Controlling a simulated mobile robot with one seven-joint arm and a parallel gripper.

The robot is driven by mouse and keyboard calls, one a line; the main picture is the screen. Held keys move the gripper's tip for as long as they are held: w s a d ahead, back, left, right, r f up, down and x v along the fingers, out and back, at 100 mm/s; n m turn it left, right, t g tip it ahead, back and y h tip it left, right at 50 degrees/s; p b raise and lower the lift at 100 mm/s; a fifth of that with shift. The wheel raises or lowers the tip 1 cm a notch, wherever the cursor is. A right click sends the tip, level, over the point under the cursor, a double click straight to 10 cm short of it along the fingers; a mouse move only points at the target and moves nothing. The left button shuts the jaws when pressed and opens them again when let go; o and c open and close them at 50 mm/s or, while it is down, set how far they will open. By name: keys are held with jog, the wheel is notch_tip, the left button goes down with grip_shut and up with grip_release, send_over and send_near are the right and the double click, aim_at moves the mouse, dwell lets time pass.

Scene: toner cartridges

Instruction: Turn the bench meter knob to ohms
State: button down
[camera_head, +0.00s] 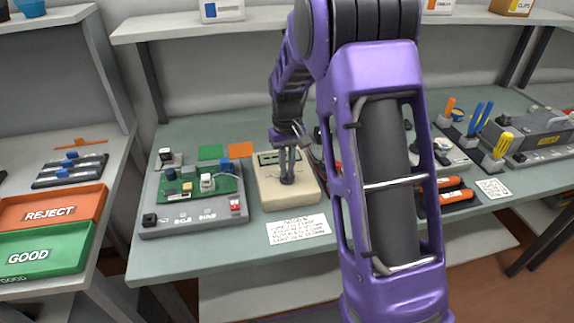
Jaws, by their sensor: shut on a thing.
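The bench meter (267,199) is a cream box with a small dark display (280,158), lying on the grey-green bench left of my arm. My gripper (287,178) points down over the middle of the meter, with its fingers shut on the dark round knob (287,181) on the meter's face. The fingers cover part of the knob. I cannot read the knob's markings or see which setting it points to.
A green circuit board on a grey fixture (180,219) stands close left of the meter. A printed white card (298,230) lies in front. Reject (90,209) and good (75,245) trays sit at far left. Screwdrivers and a grey toolbox (530,131) are right. My purple arm hides the bench's middle.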

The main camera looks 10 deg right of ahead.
jog(key=m, duration=0.3)
jog(key=shift+r+m+p, duration=0.1)
jog(key=shift+m+p, duration=0.2)
jog(key=shift+p, duration=0.1)
jog(key=m+p, duration=0.1)
jog(key=m, duration=0.2)
jog(key=shift+m, duration=0.3)
jog(key=m+p, duration=0.1)
jog(key=m, duration=0.5)
jog(key=shift+m+p, duration=0.3)
jog(key=c, duration=0.9)
grip_release()
notch_tip(320, 180, up, 17)
jog(key=shift+r, duration=0.15)
